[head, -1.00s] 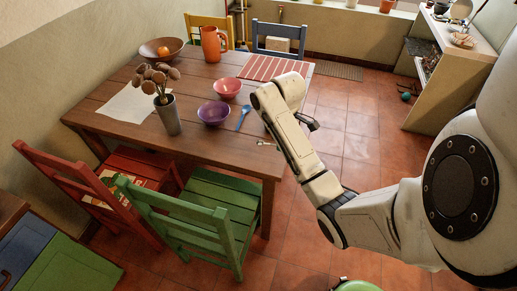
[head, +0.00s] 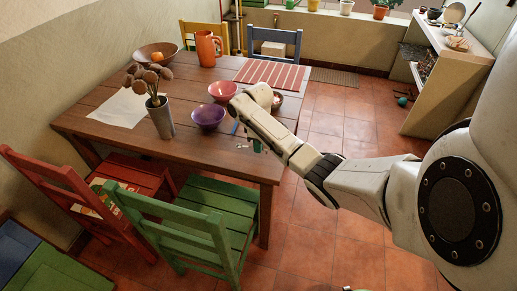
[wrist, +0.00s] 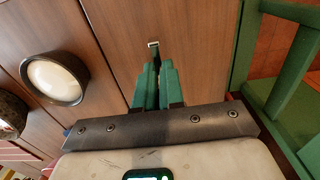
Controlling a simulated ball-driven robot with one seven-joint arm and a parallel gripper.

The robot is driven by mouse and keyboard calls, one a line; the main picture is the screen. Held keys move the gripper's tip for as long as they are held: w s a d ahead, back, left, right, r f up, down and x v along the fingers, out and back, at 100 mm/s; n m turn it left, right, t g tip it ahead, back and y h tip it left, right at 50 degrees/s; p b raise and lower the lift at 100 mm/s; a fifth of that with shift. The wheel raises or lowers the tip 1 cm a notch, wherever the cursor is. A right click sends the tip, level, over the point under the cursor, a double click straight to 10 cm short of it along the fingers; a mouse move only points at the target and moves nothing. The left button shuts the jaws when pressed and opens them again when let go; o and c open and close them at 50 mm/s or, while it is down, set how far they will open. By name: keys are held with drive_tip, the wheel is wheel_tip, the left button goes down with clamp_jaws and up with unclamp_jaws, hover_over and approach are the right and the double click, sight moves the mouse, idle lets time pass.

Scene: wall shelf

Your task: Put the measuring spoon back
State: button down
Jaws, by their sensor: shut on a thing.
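My gripper (wrist: 157,70) has green fingers in the wrist view, shut on a small metallic thing. This appears to be the measuring spoon (wrist: 153,45); only a short bright end shows past the fingertips, and the rest is hidden. In the head view the gripper (head: 257,146) is partly hidden by my arm, above the right part of the wooden table (head: 100,128). A small metallic end of the spoon (head: 242,146) shows just left of the fingers. I cannot tell how high it is above the table.
A purple bowl (head: 208,117), a pink bowl (head: 222,91) and a grey vase of dried flowers (head: 160,118) stand left of my gripper. A dark round container with pale contents (wrist: 55,78) is in the wrist view. A green chair (head: 190,225) stands at the near edge.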

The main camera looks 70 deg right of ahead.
drive_tip(key=shift+f, duration=0.8)
drive_tip(key=shift+f, duration=0.15)
drive_tip(key=c, duration=1.2)
unclamp_jaws()
drive_tip(key=shift+c, duration=0.2)
wheel_tip(320, 180, up, 12)
